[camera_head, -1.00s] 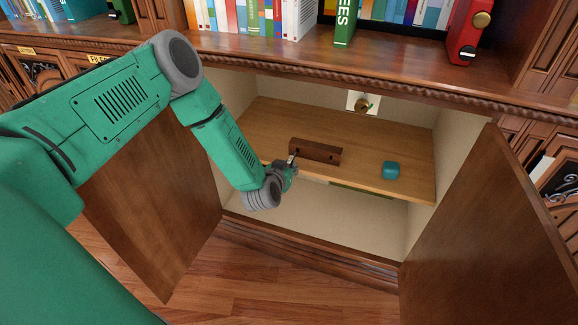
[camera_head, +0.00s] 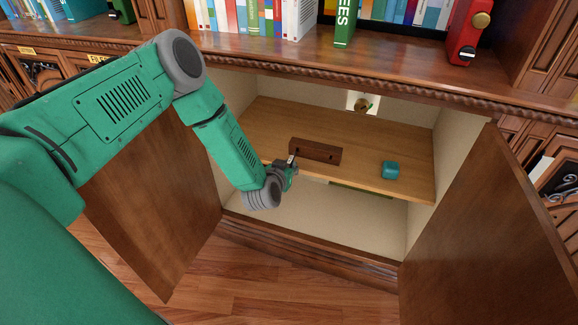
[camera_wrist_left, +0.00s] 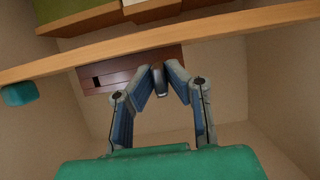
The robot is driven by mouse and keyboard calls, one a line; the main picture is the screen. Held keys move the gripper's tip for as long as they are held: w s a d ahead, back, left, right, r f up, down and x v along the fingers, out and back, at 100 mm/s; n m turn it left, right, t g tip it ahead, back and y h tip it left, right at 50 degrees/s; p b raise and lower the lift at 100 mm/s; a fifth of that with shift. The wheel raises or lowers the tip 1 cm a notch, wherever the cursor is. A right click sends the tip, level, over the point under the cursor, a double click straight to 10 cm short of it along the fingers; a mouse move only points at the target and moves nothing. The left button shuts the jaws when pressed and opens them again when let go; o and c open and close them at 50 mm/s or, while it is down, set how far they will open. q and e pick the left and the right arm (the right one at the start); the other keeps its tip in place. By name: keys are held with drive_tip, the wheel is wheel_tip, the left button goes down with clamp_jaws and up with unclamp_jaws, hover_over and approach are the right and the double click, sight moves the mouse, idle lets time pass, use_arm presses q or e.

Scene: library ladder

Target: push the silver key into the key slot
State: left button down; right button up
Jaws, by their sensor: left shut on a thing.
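A dark brown wooden block (camera_head: 316,151) with small dark slots lies on the shelf inside the open cabinet. The block also shows in the left wrist view (camera_wrist_left: 112,76), where one dark slot is visible on its face. My left gripper (camera_head: 290,164) is at the left end of the block. In the left wrist view its fingers (camera_wrist_left: 160,74) are closed together on a small grey metal piece, the silver key (camera_wrist_left: 159,82). The key's tip is at the block's end; I cannot tell how far it is in. My right gripper is not in view.
A teal cube (camera_head: 391,170) sits on the shelf (camera_head: 375,140) to the right of the block. Open cabinet doors stand at the left (camera_head: 150,215) and right (camera_head: 480,235).

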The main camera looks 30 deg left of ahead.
sight(290, 162)
use_arm(q)
drive_tip(key=shift+w+a+b, duration=0.2)
drive_tip(key=shift+w+b, duration=0.15)
drive_tip(key=shift+w, duration=0.55)
drive_tip(key=shift+w+a+b, duration=0.2)
drive_tip(key=shift+w+b, duration=0.15)
drive_tip(key=shift+w, duration=0.55)
drive_tip(key=c, duration=1.5)
unclamp_jaws()
drive_tip(key=shift+s, duration=0.1)
drive_tip(key=shift+s+d+r, duration=0.1)
drive_tip(key=shift+s, duration=0.1)
drive_tip(key=v, duration=1.1)
drive_tip(key=shift+s, duration=0.2)
